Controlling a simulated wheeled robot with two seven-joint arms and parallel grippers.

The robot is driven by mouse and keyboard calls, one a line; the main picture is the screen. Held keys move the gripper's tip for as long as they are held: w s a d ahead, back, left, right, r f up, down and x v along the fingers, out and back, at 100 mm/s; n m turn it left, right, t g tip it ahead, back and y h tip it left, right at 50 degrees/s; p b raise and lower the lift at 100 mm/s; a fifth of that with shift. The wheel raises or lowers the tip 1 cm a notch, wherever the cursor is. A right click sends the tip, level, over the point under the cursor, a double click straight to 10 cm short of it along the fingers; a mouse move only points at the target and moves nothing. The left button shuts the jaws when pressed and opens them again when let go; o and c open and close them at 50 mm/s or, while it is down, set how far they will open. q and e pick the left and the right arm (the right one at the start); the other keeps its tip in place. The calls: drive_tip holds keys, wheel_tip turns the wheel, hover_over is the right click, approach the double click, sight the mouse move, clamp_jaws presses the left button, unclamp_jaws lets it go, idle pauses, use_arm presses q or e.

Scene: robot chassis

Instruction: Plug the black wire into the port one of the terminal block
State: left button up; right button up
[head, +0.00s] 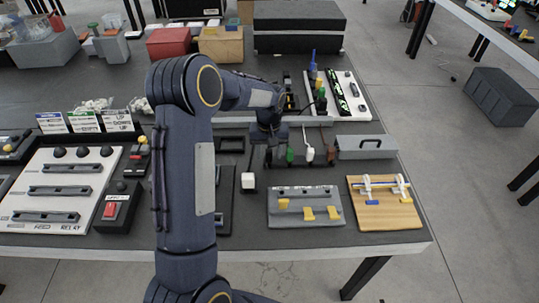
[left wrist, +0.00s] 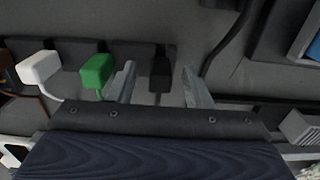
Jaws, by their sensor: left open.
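A row of plugs hangs at a dark rack in the middle of the table. In the left wrist view, the black wire (left wrist: 160,70) hangs between the spread fingers of my left gripper (left wrist: 160,88), with space on both sides. The green wire (left wrist: 98,70) is just left of the left finger, and the white wire (left wrist: 38,67) is farther left. In the head view, my left gripper (head: 268,150) points down at the rack's left end, and the arm hides part of it. I cannot tell for certain which fixture is the terminal block. My right gripper is out of view.
A grey block with yellow pieces (head: 305,206) lies in front of the rack, and a wooden board (head: 384,204) sits to its right. A white cube (head: 248,182) stands left of the grey block.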

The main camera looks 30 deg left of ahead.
use_arm(q)
drive_tip(key=shift+f, duration=0.2)
clamp_jaws()
drive_tip(key=shift+r, duration=0.15)
drive_tip(key=shift+r, duration=0.65)
drive_tip(key=s+d+r+b, duration=0.1)
drive_tip(key=s+d+r, duration=0.1)
drive_tip(key=s+r, duration=0.9)
drive_tip(key=s, duration=0.3)
drive_tip(key=shift+d+r, duration=0.15)
drive_tip(key=shift+r, duration=0.1)
drive_tip(key=shift+w, duration=0.1)
